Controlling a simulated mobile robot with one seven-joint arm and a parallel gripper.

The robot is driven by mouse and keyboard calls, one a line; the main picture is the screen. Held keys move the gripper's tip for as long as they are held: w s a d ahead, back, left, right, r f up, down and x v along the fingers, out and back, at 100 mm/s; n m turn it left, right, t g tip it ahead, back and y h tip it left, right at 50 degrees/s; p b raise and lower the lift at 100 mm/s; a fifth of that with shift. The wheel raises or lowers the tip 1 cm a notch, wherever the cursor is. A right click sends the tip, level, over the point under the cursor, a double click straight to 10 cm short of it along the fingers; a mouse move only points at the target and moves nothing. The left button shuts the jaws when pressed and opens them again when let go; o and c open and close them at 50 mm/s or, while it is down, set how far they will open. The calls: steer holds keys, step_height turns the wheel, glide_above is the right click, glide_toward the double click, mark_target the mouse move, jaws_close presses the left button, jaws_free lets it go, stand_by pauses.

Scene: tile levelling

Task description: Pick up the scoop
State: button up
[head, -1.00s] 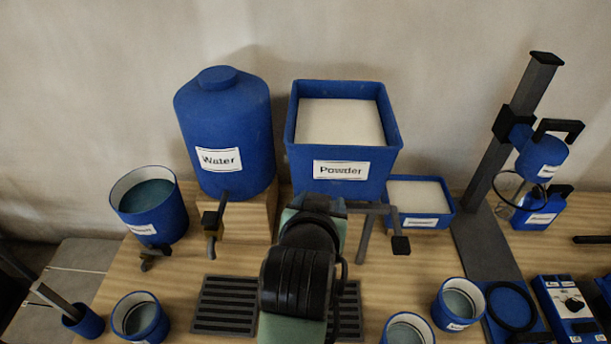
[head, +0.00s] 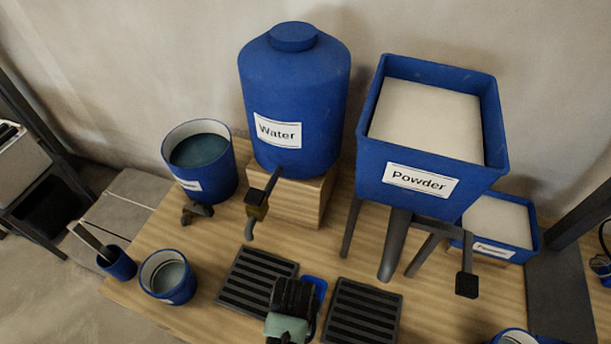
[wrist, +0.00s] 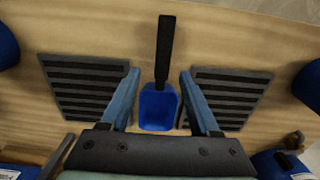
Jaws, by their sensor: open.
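The scoop (wrist: 157,105) has a blue pan and a black handle. In the wrist view it lies on the wooden table between two black slatted grates, with its handle pointing to the top of the picture. My gripper (wrist: 159,75) is open, with one finger on each side of the scoop and a gap to it on both sides. In the head view my gripper and wrist (head: 291,310) hide most of the scoop; a piece of its blue pan (head: 316,285) shows between the grates.
The left grate (head: 256,281) and right grate (head: 362,311) flank the scoop. Behind stand the Water tank (head: 292,95) on a wooden block and the Powder hopper (head: 420,178) on legs. A blue cup (head: 168,278) and a larger blue bucket (head: 200,160) stand at left.

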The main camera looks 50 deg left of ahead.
steer(key=f, duration=0.3)
steer(key=f+b, duration=0.1)
steer(key=f, duration=0.1)
steer(key=shift+a+f, duration=0.1)
steer(key=shift+a, duration=0.15)
steer(key=shift+w, duration=0.1)
jaws_close()
